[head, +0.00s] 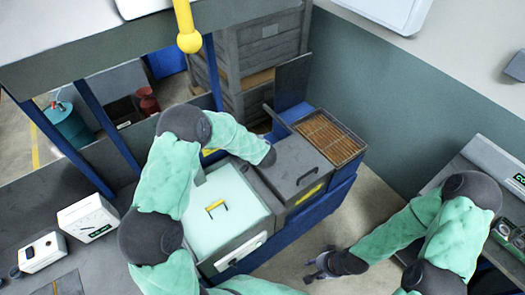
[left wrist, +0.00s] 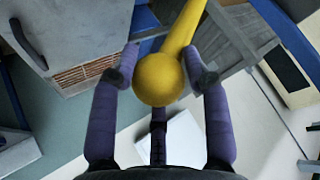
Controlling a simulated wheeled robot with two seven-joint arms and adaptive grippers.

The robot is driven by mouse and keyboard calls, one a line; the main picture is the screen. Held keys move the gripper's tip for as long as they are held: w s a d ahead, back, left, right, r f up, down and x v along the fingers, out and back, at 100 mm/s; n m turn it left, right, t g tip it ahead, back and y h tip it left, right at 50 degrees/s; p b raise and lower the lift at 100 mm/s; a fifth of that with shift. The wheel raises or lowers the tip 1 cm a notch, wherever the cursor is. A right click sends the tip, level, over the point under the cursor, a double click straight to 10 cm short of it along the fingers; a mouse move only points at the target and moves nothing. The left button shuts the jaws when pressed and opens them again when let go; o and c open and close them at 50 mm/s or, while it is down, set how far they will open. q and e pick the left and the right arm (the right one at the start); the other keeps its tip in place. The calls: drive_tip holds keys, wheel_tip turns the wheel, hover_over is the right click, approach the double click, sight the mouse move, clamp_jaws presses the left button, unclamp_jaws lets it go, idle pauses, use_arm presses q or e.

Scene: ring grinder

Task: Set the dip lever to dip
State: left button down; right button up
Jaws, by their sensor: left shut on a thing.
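A yellow ball knob (left wrist: 160,79) on a yellow rod fills the middle of the left wrist view. The fingers of my left gripper (left wrist: 160,75) are on either side of it and shut on it. The rod runs up and slightly right from the ball. In the head view my left wrist is beside the dark lidded box (head: 294,165), and its fingers are hidden. A yellow rod with a ball (head: 189,41) shows at the top there; I cannot tell whether it is the one held. My right gripper (head: 317,267) is open and empty, low over the floor.
A pale box with a yellow handle (head: 205,230) stands left of the dark box. A brown gridded tray (head: 328,138) is right of it. A wooden crate (head: 268,45) stands behind. Benches with instruments (head: 88,217) stand at both sides.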

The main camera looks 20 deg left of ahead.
use_arm(q)
drive_tip(key=a+r+p, duration=0.1)
drive_tip(key=w+r+p, duration=0.1)
drive_tip(key=shift+w+a+r, duration=0.1)
drive_tip(key=shift+a+r, duration=0.2)
drive_tip(key=shift+a, duration=0.1)
drive_tip(key=shift+w+a+r+p, duration=0.15)
drive_tip(key=shift+p, duration=0.15)
drive_tip(key=shift+r, duration=0.1)
drive_tip(key=c, duration=0.9)
unclamp_jaws()
drive_tip(key=shift+w, duration=0.1)
drive_tip(key=shift+o, duration=1)
drive_tip(key=shift+a, duration=0.2)
drive_tip(key=shift+a+f, duration=0.2)
drive_tip(key=shift+s+d, duration=0.2)
drive_tip(key=shift+d, duration=0.25)
drive_tip(key=v, duration=1.2)
drive_tip(key=shift+a+f, duration=0.15)
